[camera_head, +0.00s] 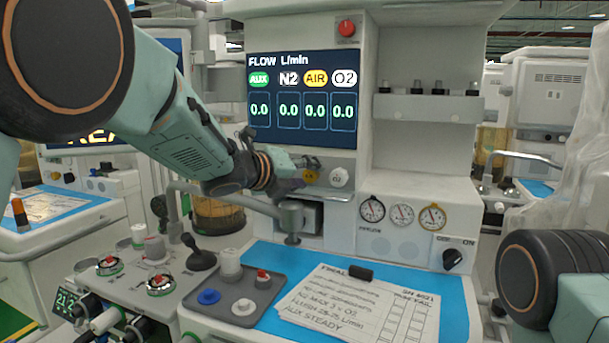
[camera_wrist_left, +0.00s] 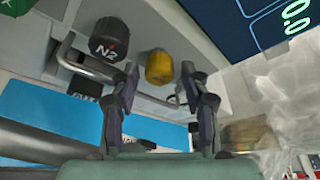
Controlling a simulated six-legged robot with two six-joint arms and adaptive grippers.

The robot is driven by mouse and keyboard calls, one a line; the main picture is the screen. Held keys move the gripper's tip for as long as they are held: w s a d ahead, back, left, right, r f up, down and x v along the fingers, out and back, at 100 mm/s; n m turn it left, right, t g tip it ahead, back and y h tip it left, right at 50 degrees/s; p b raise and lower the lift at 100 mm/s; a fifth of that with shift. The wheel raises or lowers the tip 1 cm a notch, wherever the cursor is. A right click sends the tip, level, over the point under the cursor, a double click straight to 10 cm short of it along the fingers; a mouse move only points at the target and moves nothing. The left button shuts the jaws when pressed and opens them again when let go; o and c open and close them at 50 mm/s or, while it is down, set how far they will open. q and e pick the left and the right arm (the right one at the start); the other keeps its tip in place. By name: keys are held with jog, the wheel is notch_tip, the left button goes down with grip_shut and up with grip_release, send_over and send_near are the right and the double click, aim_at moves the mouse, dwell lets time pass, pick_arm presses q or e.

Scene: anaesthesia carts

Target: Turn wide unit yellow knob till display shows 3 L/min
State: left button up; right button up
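The wide unit's display (camera_head: 302,98) reads 0.0 under AUX, N2, AIR and O2. The yellow knob (camera_head: 311,176) sits below it, partly hidden by my left gripper (camera_head: 292,168). In the left wrist view the yellow knob (camera_wrist_left: 159,68) appears between and just beyond the two fingertips of my left gripper (camera_wrist_left: 160,82). The fingers are apart and open, with no clear contact on the knob. The black N2 knob (camera_wrist_left: 110,40) is beside it, left of the fingers. My right gripper is not in view; only part of my right arm shows at the right.
A white O2 knob (camera_head: 339,177) is close right of the yellow knob. A metal rail (camera_wrist_left: 90,65) runs near the N2 knob. Below are gauges (camera_head: 401,213), a paper checklist (camera_head: 352,305) and a grey tray (camera_head: 216,312) with small parts.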

pick_arm(q)
grip_shut()
jog(key=n+h, duration=0.1)
jog(key=n, duration=0.1)
jog(key=n+h, duration=0.1)
jog(key=n, duration=0.1)
jog(key=shift+w+a+f+t+h, duration=0.1)
jog(key=shift+f+t+h, duration=0.1)
jog(key=shift+t+h, duration=0.1)
jog(key=shift+o, duration=1.2)
grip_release()
jog(key=v, duration=1.2)
jog(key=shift+c, duration=0.4)
